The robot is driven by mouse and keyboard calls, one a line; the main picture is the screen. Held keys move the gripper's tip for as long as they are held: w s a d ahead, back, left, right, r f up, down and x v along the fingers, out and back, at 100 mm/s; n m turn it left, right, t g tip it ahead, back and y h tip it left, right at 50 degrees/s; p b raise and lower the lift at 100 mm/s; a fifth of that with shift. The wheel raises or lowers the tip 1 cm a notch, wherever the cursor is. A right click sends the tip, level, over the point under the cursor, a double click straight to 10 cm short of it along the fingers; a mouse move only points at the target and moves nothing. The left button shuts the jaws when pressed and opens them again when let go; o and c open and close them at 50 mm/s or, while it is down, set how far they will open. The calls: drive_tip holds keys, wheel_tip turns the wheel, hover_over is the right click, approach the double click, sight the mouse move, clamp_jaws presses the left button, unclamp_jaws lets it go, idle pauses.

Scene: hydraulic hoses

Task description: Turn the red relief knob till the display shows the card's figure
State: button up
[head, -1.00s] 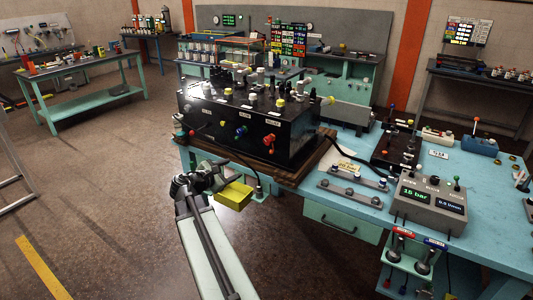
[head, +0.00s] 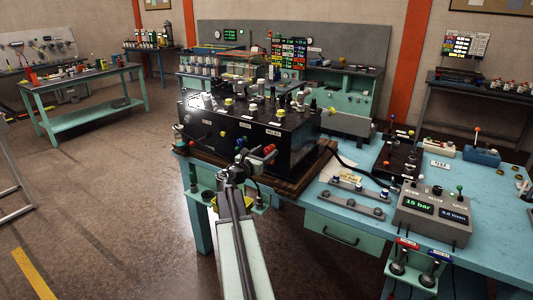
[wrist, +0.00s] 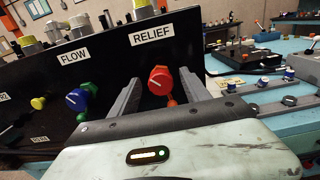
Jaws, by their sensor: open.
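The red relief knob (wrist: 160,80) sits under the RELIEF label on the front of a black block, with a pale mark on its face. It also shows in the head view (head: 270,149). My gripper (wrist: 161,86) is open, one finger on each side of the knob; I cannot tell whether either finger touches it. In the head view my gripper (head: 254,159) is at the block's front, partly hiding the knob area. The grey box's display (head: 419,204) reads 15 bar in green. A pale card (head: 347,177) lies on the bench; its figure is too small to read.
A blue knob (wrist: 76,98) under the FLOW label and a yellow knob (wrist: 38,103) are left of the red one. A smaller red part (wrist: 169,102) is just below it. A rail with blue-topped fittings (head: 352,196) lies on the bench to the right.

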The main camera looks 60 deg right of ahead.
clamp_jaws()
drive_tip(key=shift+m, duration=0.4)
drive_tip(key=m, duration=0.3)
drive_tip(key=shift+s+m, duration=0.1)
drive_tip(key=shift+m, duration=0.2)
drive_tip(key=shift+s+f+m, duration=0.1)
drive_tip(key=shift+m, duration=2.1)
unclamp_jaws()
